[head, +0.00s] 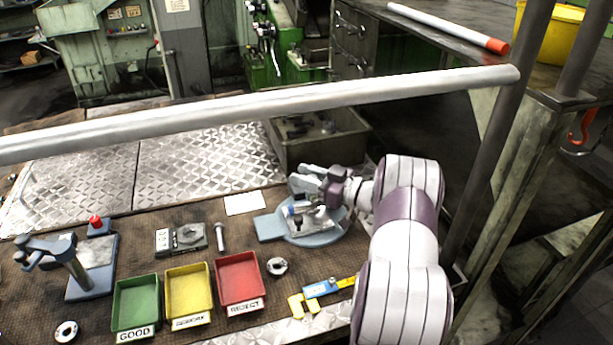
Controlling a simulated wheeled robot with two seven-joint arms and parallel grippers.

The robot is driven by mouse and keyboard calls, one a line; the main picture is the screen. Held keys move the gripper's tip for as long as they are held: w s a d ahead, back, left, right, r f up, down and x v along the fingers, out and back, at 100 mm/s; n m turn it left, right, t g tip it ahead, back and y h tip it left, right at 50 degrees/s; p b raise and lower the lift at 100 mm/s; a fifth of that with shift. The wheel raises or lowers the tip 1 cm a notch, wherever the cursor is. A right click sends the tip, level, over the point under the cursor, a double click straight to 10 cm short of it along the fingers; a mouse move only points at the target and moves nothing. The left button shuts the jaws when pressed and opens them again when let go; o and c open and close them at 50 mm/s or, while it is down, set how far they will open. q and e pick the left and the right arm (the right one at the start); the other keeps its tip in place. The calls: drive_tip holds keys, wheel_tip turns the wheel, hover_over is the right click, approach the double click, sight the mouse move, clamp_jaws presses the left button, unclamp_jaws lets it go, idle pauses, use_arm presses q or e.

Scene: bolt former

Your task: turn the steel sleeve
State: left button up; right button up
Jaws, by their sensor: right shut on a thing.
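My right gripper (318,184) is shut on a small steel part, low over the round blue-grey fixture (328,236) on the right of the bench. The fingers mostly hide the part, so I cannot tell for sure that it is the steel sleeve. Bright metal and a small blue piece show on the fixture just below the fingers. A short steel ring (277,266) lies apart on the mat beside the red tray. Another ring (66,331) lies at the front left. My left gripper is out of view.
Green (136,305), yellow (188,292) and red (239,280) trays stand at the front. A bolt (220,237), a grey device (181,239) and a yellow-blue caliper (320,291) lie near them. A blue-grey stand (77,270) is at left. A rail (250,107) crosses above the bench.

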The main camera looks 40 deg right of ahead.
drive_tip(key=shift+a+n+g+y, duration=0.1)
drive_tip(key=shift+n+g+y, duration=0.55)
drive_tip(key=shift+y, duration=0.35)
drive_tip(key=o, duration=1)
drive_tip(key=shift+c, duration=0.2)
drive_tip(key=shift+s, duration=0.1)
drive_tip(key=b+v, duration=0.1)
drive_tip(key=v, duration=0.6)
drive_tip(key=shift+s+b, duration=0.2)
drive_tip(key=shift+b, duration=0.1)
drive_tip(key=shift+f, duration=0.1)
